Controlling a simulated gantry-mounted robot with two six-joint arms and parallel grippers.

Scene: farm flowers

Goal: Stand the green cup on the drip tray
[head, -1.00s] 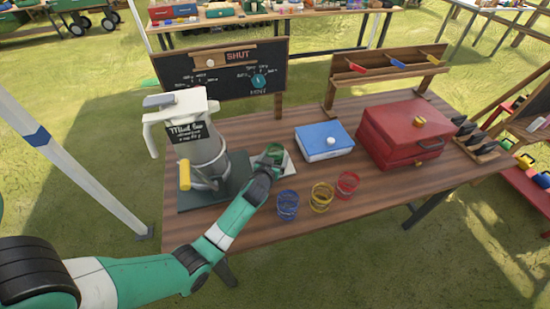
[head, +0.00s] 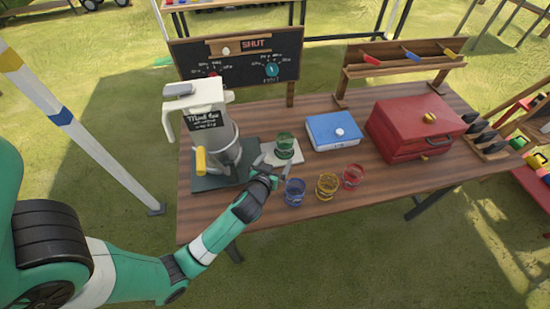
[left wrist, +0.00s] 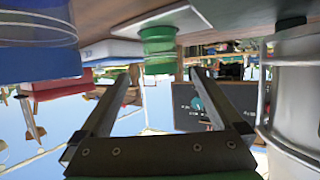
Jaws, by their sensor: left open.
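The green cup (head: 285,144) stands upright on a pale square tray (head: 295,158) beside the drinks dispenser. The wrist view is upside down; there the green cup (left wrist: 158,48) has its base against the pale tray (left wrist: 185,18). My left gripper (head: 272,166) is open and empty on the near side of the cup. In the left wrist view its two fingers (left wrist: 160,74) are spread, with the cup beyond and between their tips, apart from them. My right gripper is not in view.
The dispenser (head: 208,125) stands on a dark base (head: 212,182) left of the cup. Blue (head: 295,193), yellow (head: 327,186) and red (head: 353,176) cups stand close right of my gripper. A blue box (head: 333,132) and a red case (head: 415,125) are farther right. A chalkboard (head: 235,68) stands behind.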

